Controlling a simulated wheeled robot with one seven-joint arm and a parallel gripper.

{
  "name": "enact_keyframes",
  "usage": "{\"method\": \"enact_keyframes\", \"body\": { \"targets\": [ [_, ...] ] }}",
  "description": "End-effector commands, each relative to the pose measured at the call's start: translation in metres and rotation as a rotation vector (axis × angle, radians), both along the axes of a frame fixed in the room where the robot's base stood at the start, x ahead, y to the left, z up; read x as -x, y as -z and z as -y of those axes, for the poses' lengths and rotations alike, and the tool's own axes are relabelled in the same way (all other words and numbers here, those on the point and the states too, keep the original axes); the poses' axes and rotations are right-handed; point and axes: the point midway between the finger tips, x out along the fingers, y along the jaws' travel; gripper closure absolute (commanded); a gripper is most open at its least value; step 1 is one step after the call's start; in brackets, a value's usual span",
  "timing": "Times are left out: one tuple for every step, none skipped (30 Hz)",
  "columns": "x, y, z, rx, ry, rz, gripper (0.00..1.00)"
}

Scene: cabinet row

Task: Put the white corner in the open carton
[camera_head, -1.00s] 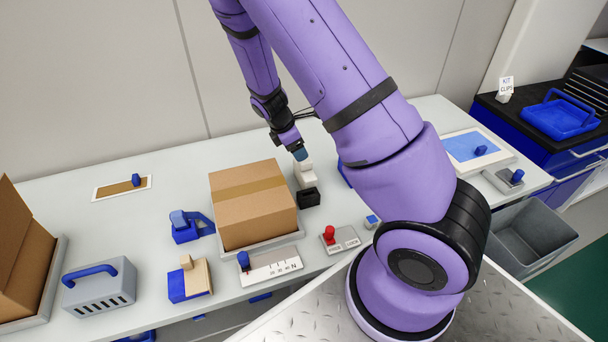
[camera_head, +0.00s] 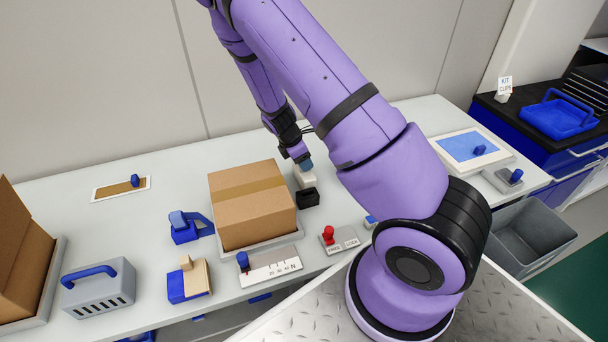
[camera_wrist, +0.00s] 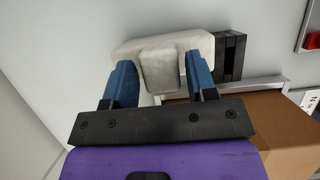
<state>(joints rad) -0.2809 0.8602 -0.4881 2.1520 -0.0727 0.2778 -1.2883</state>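The white corner (camera_head: 304,179) stands on the bench behind and right of the taped carton, against a small black block (camera_head: 307,197). In the wrist view, the white corner (camera_wrist: 160,52) is a pale bar with a stub in its middle. My gripper (camera_head: 304,164) is down at the white corner. In the wrist view, my gripper's blue fingers (camera_wrist: 160,72) stand on either side of the stub, with narrow gaps showing, so it looks open. The open carton (camera_head: 22,258) is at the far left, partly cut off; its inside is hidden.
The closed, taped carton (camera_head: 252,205) stands mid-bench, between the white corner and the open carton. A blue device (camera_head: 190,226), a blue-handled grey box (camera_head: 99,286) and a red-knobbed switch plate (camera_head: 338,240) stand near. The back strip of bench is mostly clear.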

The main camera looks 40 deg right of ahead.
Motion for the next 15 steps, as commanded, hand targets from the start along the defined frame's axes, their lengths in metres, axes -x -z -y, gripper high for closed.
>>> {"method": "enact_keyframes", "body": {
  "targets": [
    [0.0000,-0.0001,0.0000,0.000,0.000,0.000,0.59],
    [0.0000,-0.0001,0.0000,0.000,0.000,0.000,0.66],
    [0.0000,-0.0001,0.0000,0.000,0.000,0.000,0.76],
    [0.0000,-0.0001,-0.0001,0.000,0.000,0.000,0.82],
    [0.0000,-0.0001,-0.0001,0.000,0.000,0.000,0.89],
    [0.0000,-0.0001,-0.0002,0.000,0.000,0.000,0.99],
    [0.0000,-0.0001,-0.0002,0.000,0.000,0.000,1.00],
    [0.0000,-0.0001,-0.0002,0.000,0.000,0.000,1.00],
    [0.0000,-0.0001,-0.0002,0.000,0.000,0.000,1.00],
    [0.0000,-0.0001,-0.0002,0.000,0.000,0.000,1.00],
    [0.0000,-0.0001,-0.0002,0.000,0.000,0.000,1.00],
    [0.0000,-0.0004,-0.0001,0.000,0.000,0.000,1.00],
    [0.0000,-0.0007,-0.0002,0.000,0.000,0.000,1.00],
    [0.0000,-0.0011,-0.0001,0.000,0.000,0.000,1.00],
    [0.0000,-0.0022,-0.0002,0.000,0.000,0.000,1.00]
  ]
}}
